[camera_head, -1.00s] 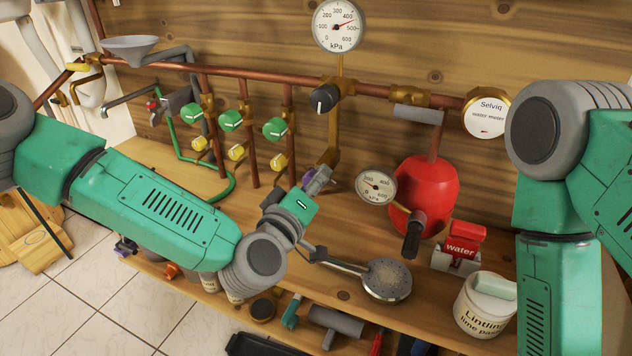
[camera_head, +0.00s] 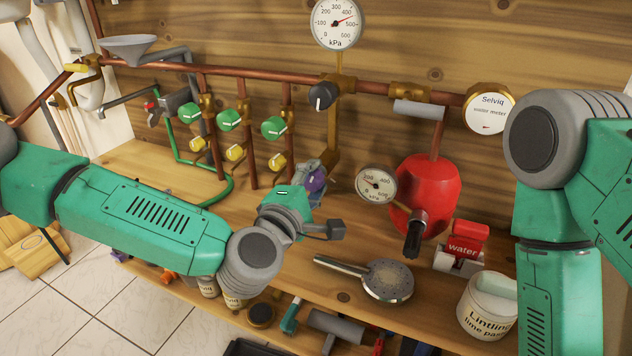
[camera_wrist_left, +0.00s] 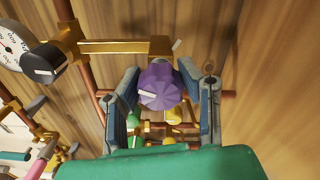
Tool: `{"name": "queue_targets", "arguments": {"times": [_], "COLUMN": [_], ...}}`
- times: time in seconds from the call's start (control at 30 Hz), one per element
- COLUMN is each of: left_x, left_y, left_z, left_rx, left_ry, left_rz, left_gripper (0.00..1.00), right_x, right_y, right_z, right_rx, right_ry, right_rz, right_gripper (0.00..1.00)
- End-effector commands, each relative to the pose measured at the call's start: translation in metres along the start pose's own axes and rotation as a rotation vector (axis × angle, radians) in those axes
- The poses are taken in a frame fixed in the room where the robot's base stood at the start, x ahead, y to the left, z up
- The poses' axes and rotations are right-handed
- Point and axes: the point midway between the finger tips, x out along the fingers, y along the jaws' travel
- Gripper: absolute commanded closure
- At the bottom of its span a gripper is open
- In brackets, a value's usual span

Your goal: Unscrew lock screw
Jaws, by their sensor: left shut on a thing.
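A purple ribbed knob (camera_wrist_left: 160,86), which appears to be the lock screw, sits at the end of a brass pipe fitting (camera_wrist_left: 125,47). In the head view the purple knob (camera_head: 317,182) shows at the foot of the vertical brass pipe (camera_head: 334,135), partly hidden by my gripper. My left gripper (camera_head: 312,172) is at the knob. In the left wrist view the two blue-grey fingers of my left gripper (camera_wrist_left: 163,92) are on either side of the knob, shut on it. My right arm comes in at the right of the head view, but its gripper is out of frame.
A copper pipe (camera_head: 230,73) with green knobs and yellow knobs runs along the wooden wall. A red tank (camera_head: 430,195) with a gauge (camera_head: 376,184) stands to the right. A shower head (camera_head: 387,281) and a white tub (camera_head: 486,305) are near the bench's front edge.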

Motion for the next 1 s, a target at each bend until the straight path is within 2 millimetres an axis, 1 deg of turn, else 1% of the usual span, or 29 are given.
{"name": "queue_targets", "arguments": {"times": [0.03,0.3,0.8,0.83,0.87,1.0], "left_x": [-0.0009,-0.0009,-0.0012,-0.0013,-0.0012,-0.0011], "left_y": [-0.0054,-0.0053,-0.0068,-0.0068,-0.0067,-0.0045], "left_z": [-0.0033,-0.0034,-0.0042,-0.0042,-0.0041,-0.0025], "left_rx": [-0.023,-0.102,-0.117,-0.116,-0.117,-0.116], "left_ry": [0.006,0.007,0.009,0.009,0.008,0.006], "left_rz": [-0.009,-0.010,-0.014,-0.014,-0.014,-0.009], "left_gripper": [0.97,0.97,0.97,0.57,0.47,0.46], "right_x": [0.0018,0.0040,0.0043,0.0043,0.0043,0.0043], "right_y": [0.0000,0.0000,0.0000,0.0000,0.0000,0.0000], "right_z": [0.0001,0.0002,0.0002,0.0002,0.0002,0.0002], "right_rx": [0.000,0.000,0.000,0.000,0.000,0.000], "right_ry": [0.000,0.000,0.000,0.000,0.000,0.000], "right_rz": [0.000,0.000,0.000,0.000,0.000,0.000], "right_gripper": [0.60,0.60,0.60,0.60,0.60,0.60]}}
